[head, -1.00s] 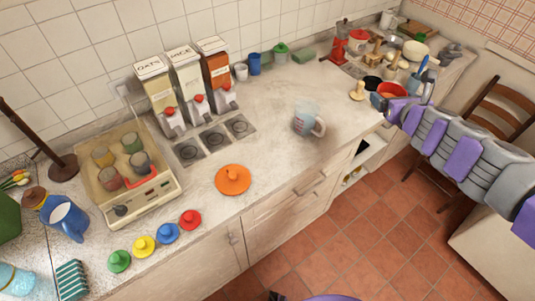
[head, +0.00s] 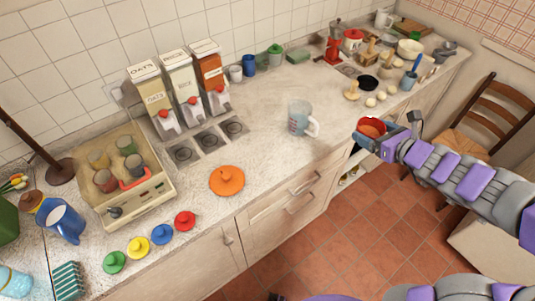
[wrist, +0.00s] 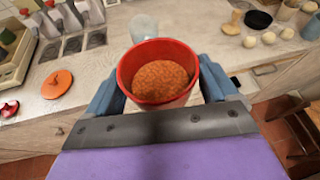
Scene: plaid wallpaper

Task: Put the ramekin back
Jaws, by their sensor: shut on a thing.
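A red ramekin (head: 371,128) with orange-brown grainy contents is held upright in my gripper (head: 372,140), around the counter's front edge at right. In the wrist view, the ramekin (wrist: 158,72) sits between the two blue-grey fingers of my gripper (wrist: 160,85), which press its sides. Its contents stay below the rim. The ramekin's underside is hidden. A clear measuring cup (head: 299,118) with a handle stands on the counter (head: 265,150) to the left of the ramekin, apart from it. It also shows behind the ramekin in the wrist view (wrist: 143,27).
A black bowl (head: 367,83), several pale round items and a blue-handled container (head: 409,80) stand at the right rear. Three dispensers (head: 182,88) line the wall. An orange lid (head: 227,181) and small coloured lids lie at left. Counter around the cup is clear. A wooden chair (head: 490,120) stands right.

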